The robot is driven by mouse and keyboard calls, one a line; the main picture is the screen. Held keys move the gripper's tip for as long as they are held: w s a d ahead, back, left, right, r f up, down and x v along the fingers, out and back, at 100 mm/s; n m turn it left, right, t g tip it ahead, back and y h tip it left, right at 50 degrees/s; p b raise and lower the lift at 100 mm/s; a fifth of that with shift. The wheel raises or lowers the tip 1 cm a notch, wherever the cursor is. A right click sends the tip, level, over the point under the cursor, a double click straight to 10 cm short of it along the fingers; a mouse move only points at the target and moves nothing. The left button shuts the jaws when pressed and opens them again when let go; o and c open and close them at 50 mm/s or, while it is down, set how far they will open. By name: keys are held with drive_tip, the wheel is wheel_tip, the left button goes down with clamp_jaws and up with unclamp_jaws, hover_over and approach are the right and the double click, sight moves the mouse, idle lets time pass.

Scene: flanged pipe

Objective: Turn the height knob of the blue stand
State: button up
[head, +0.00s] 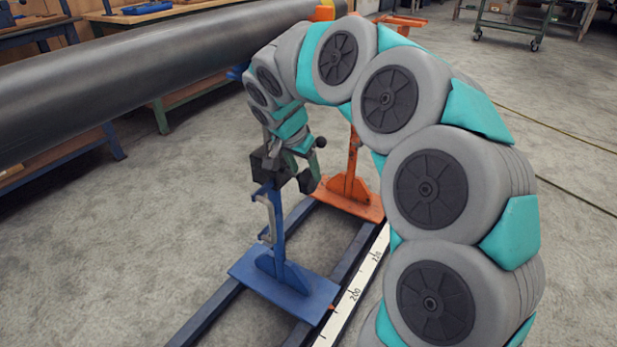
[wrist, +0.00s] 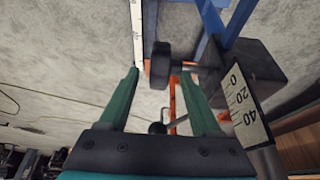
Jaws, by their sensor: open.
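The blue stand (head: 285,283) stands upright on dark rails, with a dark block (head: 266,166) at the top of its post. Its black height knob (head: 306,181) sticks out to the right of the block. In the wrist view the knob (wrist: 160,65) joins the dark block (wrist: 252,72) by a short shaft. My gripper (head: 296,166) is at the knob's height, pointing down. In the wrist view its green fingers (wrist: 159,73) are open, with the knob showing between their tips. I cannot tell whether either finger touches it.
An orange stand (head: 350,193) stands behind on the same rails. A white ruler (head: 352,292) runs along their right side. A large black pipe (head: 130,75) lies across the left, over workbenches. A scale plate (wrist: 243,112) is beside my right finger. Open floor lies to the left.

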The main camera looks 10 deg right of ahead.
sight(306, 174)
drive_tip(key=x, duration=0.5)
clamp_jaws()
idle(0.5)
